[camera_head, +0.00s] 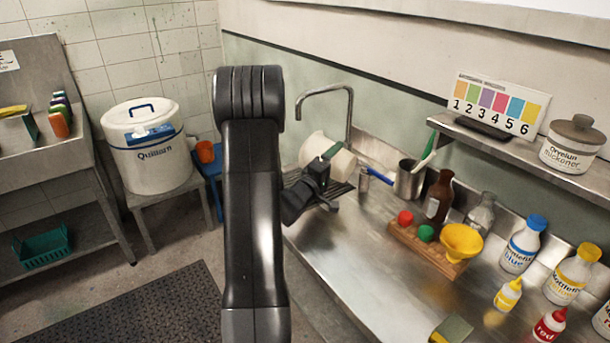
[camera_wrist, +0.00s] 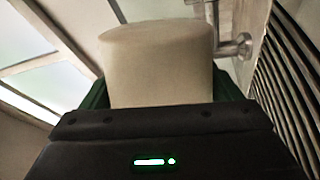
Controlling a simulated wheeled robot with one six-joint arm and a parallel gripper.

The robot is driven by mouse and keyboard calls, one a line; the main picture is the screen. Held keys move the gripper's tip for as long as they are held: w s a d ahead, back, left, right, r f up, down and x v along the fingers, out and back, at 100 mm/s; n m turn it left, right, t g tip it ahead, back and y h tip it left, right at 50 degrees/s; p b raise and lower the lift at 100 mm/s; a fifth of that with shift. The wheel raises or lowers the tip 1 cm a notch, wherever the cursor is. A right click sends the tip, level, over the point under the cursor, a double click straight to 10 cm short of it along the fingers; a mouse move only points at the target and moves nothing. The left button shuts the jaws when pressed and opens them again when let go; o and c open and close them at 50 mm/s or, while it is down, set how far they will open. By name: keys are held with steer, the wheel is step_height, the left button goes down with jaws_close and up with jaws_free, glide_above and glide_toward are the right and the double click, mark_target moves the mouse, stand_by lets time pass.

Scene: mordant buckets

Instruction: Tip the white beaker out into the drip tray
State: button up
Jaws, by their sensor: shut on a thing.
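The white beaker (camera_head: 312,146) is tilted well over on its side, above the dark slatted drip tray (camera_head: 340,188) by the tap. My gripper (camera_head: 328,160) is shut on the beaker, with a green-edged finger across its side. In the wrist view the beaker (camera_wrist: 158,70) fills the middle, between the green fingers of my gripper (camera_wrist: 165,95). Dark slats of the drip tray (camera_wrist: 285,85) run down the right of that view. The inside of the beaker is hidden, and I see no liquid stream. My arm hides part of the tray.
A curved tap (camera_head: 350,105) stands just behind the beaker. A metal pot (camera_head: 408,180) with brushes, a brown bottle (camera_head: 438,195) and a wooden rack (camera_head: 415,240) with a yellow funnel (camera_head: 462,240) stand to the right. The front middle of the steel counter (camera_head: 370,270) is clear.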

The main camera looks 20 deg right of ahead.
steer(key=shift+w+a+r+n+p, duration=0.2)
steer(key=shift+r+n+p, duration=0.25)
steer(key=shift+n+p, duration=0.2)
stand_by(0.7)
